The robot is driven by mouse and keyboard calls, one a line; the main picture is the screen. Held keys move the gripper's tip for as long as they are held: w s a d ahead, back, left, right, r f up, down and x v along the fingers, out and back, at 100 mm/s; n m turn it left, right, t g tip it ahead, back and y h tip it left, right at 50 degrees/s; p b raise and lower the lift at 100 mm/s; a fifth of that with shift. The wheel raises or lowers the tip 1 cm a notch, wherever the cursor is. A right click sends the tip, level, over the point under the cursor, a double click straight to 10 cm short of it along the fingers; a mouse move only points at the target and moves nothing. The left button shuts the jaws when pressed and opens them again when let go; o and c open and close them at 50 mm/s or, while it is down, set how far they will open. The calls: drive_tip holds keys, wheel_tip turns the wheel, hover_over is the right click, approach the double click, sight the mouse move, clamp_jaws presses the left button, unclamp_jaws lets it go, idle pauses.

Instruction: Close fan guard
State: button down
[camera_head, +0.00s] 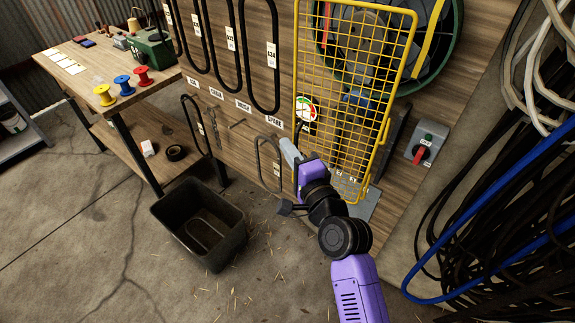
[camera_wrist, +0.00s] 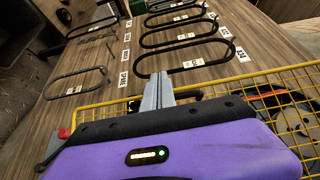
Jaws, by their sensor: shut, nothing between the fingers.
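The fan guard (camera_head: 350,75) is a yellow wire-mesh door. It stands swung out from the board, partly open, with the fan (camera_head: 405,30) in its green round housing visible behind it and to its right. In the wrist view the guard (camera_wrist: 275,72) spans the right and lower part, partly hidden by my gripper's body. My gripper (camera_head: 288,146) is shut and empty, at the left side of the guard's lower half. In the wrist view its fingertips (camera_wrist: 155,80) are together near the guard's edge; whether they touch it is unclear.
Looped black belts (camera_head: 225,40) hang on the wooden board left of the guard. A grey switch box with a red knob (camera_head: 426,145) is on its right. A dark bin (camera_head: 205,255) stands on the floor. Cables (camera_head: 510,190) hang at the right. A workbench (camera_head: 75,85) stands left.

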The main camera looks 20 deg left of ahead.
drive_tip(key=shift+w+b, duration=0.4)
drive_tip(key=shift+w, duration=0.85)
